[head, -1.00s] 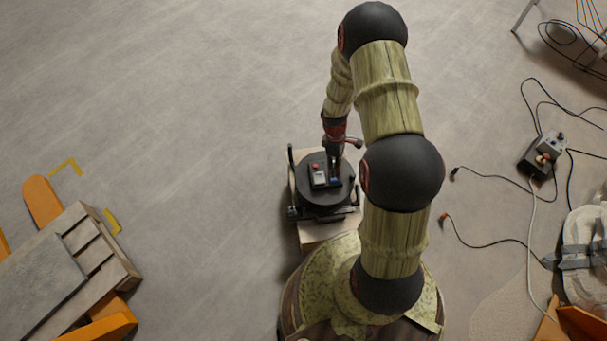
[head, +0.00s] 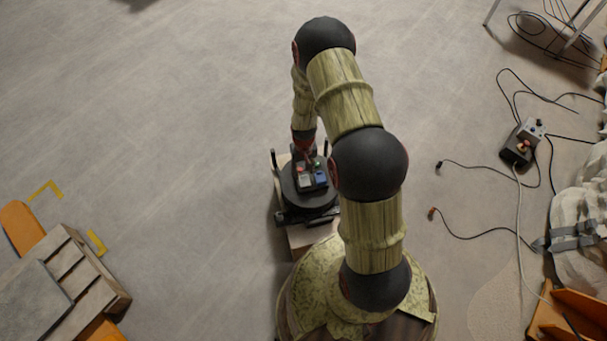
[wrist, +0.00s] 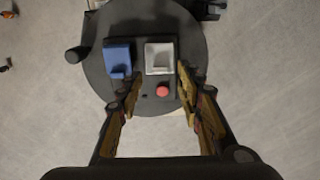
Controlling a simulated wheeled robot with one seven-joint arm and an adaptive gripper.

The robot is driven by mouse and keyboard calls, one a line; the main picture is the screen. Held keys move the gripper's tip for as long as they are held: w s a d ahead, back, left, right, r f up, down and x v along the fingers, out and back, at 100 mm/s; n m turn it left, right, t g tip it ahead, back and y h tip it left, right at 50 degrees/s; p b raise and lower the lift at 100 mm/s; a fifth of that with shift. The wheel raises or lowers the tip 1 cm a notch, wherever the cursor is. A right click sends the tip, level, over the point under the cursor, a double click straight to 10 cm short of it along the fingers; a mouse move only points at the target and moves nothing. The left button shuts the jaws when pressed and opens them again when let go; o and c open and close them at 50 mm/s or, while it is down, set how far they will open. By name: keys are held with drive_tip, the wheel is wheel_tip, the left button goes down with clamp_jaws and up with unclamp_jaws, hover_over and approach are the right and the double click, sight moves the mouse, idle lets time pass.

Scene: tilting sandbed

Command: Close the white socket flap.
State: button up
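The white socket (wrist: 160,58) shows in the wrist view as a pale square with a lighter rim, on a dark panel on a round black turntable (wrist: 95,75). Whether its flap stands up or lies flat is hard to tell. In the head view it is a small pale square (head: 304,179). My gripper (wrist: 159,75) is open and empty, one finger on each side of the white socket's lower part; contact cannot be told. In the head view my gripper (head: 306,152) is at the panel's far side.
A blue socket cover (wrist: 118,57) sits left of the white socket in the wrist view. A red button (wrist: 162,90) lies between the fingers. A green button (head: 317,164) shows in the head view. Dark upright posts (head: 274,162) edge the turntable. The floor left of it is clear.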

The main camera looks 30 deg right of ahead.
sight(304, 181)
drive_tip(key=shift+f+b, duration=0.3)
drive_tip(key=shift+f, duration=0.85)
drive_tip(key=shift+c, duration=1.1)
drive_tip(key=c, duration=0.6)
drive_tip(key=shift+w+d+f+g+y, duration=0.2)
drive_tip(key=shift+w+f+g+y, duration=0.35)
drive_tip(key=shift+g, duration=0.65)
drive_tip(key=shift+c, duration=0.2)
drive_tip(key=shift+w+f+g+b, duration=0.3)
drive_tip(key=shift+f+g+b, duration=0.15)
drive_tip(key=shift+g+b, duration=0.55)
clamp_jaws()
drive_tip(key=o, duration=0.9)
unclamp_jaws()
drive_tip(key=shift+c, duration=0.2)
